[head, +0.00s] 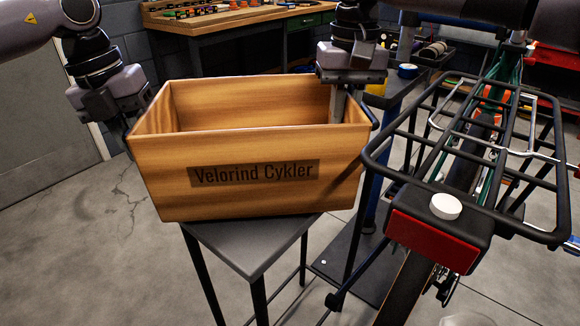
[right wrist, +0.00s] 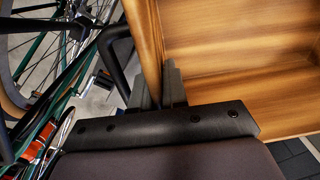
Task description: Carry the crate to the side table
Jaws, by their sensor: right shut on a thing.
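The wooden crate (head: 250,150), marked "Velorind Cykler", is upright over the small dark-topped side table (head: 245,243). I cannot tell whether its base touches the top. Its visible inside looks empty. My right gripper (head: 347,108) is shut on the crate's right wall. In the right wrist view the fingers (right wrist: 162,88) straddle the rim of the crate (right wrist: 230,40). My left gripper (head: 124,122) is at the crate's left wall; its fingertips are partly hidden, so I cannot tell whether it grips.
A bicycle with a black rack (head: 470,150) and red rear plate stands close on the right. A white round piece (head: 445,206) lies on the rack's rear end. A workbench (head: 240,25) is behind. Floor at the left is clear.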

